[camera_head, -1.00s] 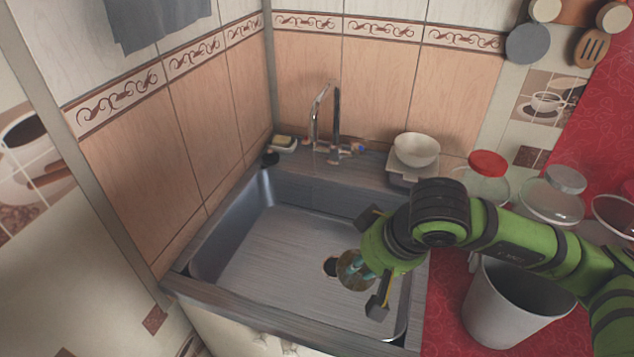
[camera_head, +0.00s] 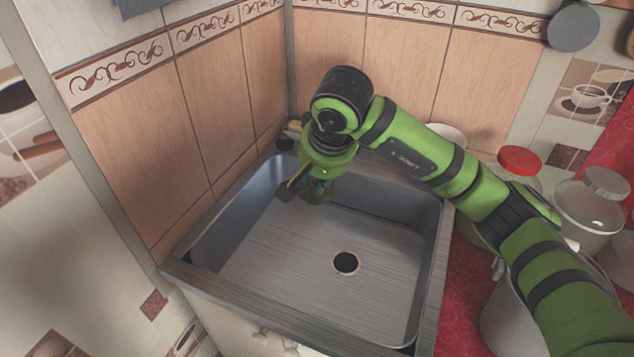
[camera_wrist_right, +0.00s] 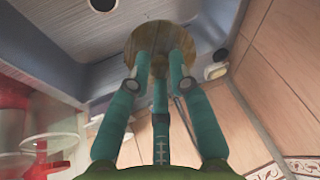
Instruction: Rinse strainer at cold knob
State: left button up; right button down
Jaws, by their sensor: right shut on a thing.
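My right gripper (camera_head: 316,188) is at the back left of the sink, reaching in from the right over the basin. Its teal fingers, clear in the right wrist view (camera_wrist_right: 160,72), are shut on the strainer (camera_wrist_right: 141,42), a round, flat, brownish disc. In the head view only a small part of the strainer shows, under the fingers. The sink (camera_head: 285,265) is a grey metal basin with a dark round drain hole (camera_head: 346,262). The tap and its cold knob are hidden behind my right arm in the head view. My left gripper is not in view.
Tiled walls (camera_head: 135,140) close in the sink at left and back. The basin's front is clear.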

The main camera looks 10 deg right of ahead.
jog(key=shift+w, duration=0.45)
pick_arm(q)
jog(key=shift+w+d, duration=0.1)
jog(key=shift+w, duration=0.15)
pick_arm(e)
jog(key=w+d+f, duration=0.2)
jog(key=w, duration=0.7)
jog(key=shift+w+d, duration=0.25)
jog(key=shift+w, duration=0.1)
jog(key=shift+d+f, duration=0.1)
jog(key=shift+s+d, duration=0.15)
jog(key=shift+d, duration=0.4)
jog(key=shift+a, duration=0.2)
jog(key=shift+a, duration=0.45)
